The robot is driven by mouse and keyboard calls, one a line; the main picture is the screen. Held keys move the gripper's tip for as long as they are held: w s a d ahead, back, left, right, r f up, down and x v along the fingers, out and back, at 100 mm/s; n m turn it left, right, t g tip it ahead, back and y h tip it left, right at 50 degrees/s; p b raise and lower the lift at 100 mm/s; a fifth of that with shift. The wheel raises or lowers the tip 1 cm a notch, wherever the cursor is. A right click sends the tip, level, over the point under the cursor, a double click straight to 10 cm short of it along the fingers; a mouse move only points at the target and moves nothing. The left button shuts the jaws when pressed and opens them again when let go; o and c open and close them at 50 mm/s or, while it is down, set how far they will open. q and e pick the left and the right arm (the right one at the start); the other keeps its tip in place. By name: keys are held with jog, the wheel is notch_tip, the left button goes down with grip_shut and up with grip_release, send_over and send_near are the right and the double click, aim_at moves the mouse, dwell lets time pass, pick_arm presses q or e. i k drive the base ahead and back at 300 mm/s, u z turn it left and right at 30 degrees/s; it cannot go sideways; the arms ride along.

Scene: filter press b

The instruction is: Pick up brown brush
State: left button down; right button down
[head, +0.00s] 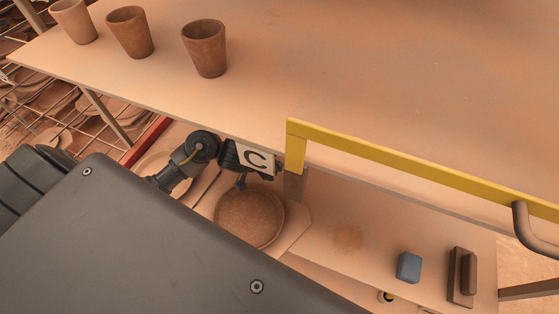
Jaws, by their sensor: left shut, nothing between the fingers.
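The brown brush (462,277), a dark brown block with a raised grip along it, lies on the lower shelf at the right. My left gripper (240,184) is shut and empty. It is over the far edge of a round brown dish, well to the left of the brush and apart from it. Part of my left arm is hidden behind my grey body. My right gripper is not in view.
A blue block (409,267) lies just left of the brush. The round brown dish (249,218) sits on the lower shelf (345,262). A yellow rail (400,160) runs above the shelf along the tabletop (370,90). Three brown cups, one of them here (205,48), stand on top.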

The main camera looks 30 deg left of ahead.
aim_at(462, 281)
jog(key=k, duration=1.5)
